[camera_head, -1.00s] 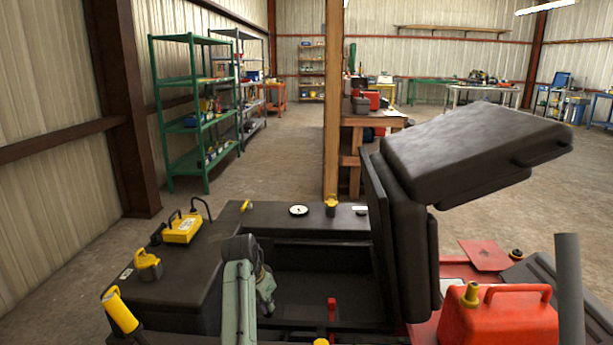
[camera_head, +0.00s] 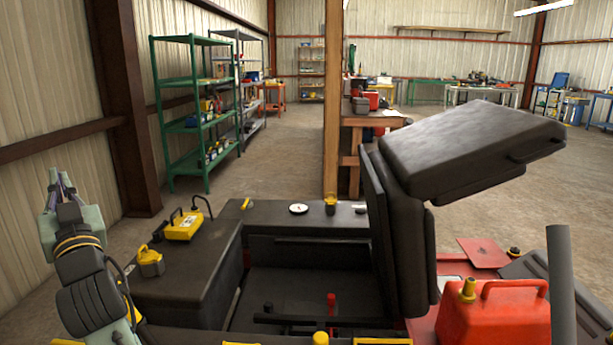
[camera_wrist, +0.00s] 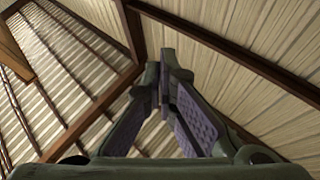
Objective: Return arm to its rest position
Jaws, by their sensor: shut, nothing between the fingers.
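My gripper (camera_head: 60,180) is raised at the left of the head view, fingers pointing up in front of the corrugated wall. My arm rises from the lower left, left of the black bench-like surface (camera_head: 190,262). In the wrist view the two fingers of my gripper (camera_wrist: 166,58) meet at their tips, with nothing between them. Behind them are only wall panels and brown steel beams. Nothing touches the gripper.
A yellow boxy device (camera_head: 184,227) and a small yellow-topped container (camera_head: 150,262) stand on the black surface. A raised black seat (camera_head: 470,150) and a red fuel can (camera_head: 495,318) are at right.

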